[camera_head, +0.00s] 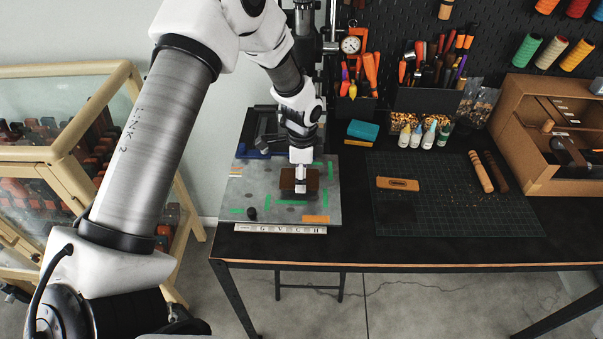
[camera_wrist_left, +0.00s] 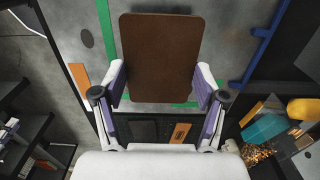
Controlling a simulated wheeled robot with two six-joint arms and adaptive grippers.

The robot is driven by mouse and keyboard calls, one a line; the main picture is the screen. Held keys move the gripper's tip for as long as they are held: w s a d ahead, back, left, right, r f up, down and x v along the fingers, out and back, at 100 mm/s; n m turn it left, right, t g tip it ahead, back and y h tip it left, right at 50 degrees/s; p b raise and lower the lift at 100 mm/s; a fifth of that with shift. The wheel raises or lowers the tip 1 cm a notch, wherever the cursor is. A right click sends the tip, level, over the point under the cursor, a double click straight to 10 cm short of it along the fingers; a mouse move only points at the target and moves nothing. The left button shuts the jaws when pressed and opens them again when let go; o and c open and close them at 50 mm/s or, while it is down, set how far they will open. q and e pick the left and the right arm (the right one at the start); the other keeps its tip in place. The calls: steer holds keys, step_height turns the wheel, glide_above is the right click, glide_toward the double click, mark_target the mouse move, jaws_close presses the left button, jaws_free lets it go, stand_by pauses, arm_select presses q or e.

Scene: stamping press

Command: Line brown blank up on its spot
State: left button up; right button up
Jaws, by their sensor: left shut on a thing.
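The brown blank (camera_head: 313,184) is a dark brown rectangle over the grey plate (camera_head: 235,190) of the press. In the left wrist view the blank (camera_wrist_left: 160,50) lies between the two fingers of my left gripper (camera_wrist_left: 161,84), which is shut on its sides. In the head view my left gripper (camera_head: 300,185) points down and covers part of the blank. Green marks on the plate surround it; one green strip (camera_wrist_left: 180,105) shows just beyond the blank's lower edge in the wrist view. I cannot tell whether the blank touches the plate. My right gripper is not in view.
A dark knob (camera_head: 252,213) and an orange strip (camera_head: 316,219) are on the plate's front part. The press column stands behind it. To the right are a teal and yellow block (camera_head: 362,131), a cutting mat (camera_head: 450,215) with a tan piece (camera_head: 397,184), and bottles.

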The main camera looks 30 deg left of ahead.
arm_select(q)
steer(key=shift+f+b, duration=0.45)
steer(key=shift+f, duration=0.7)
steer(key=o, duration=1)
steer(key=shift+c, duration=0.6)
steer(key=shift+r, duration=0.1)
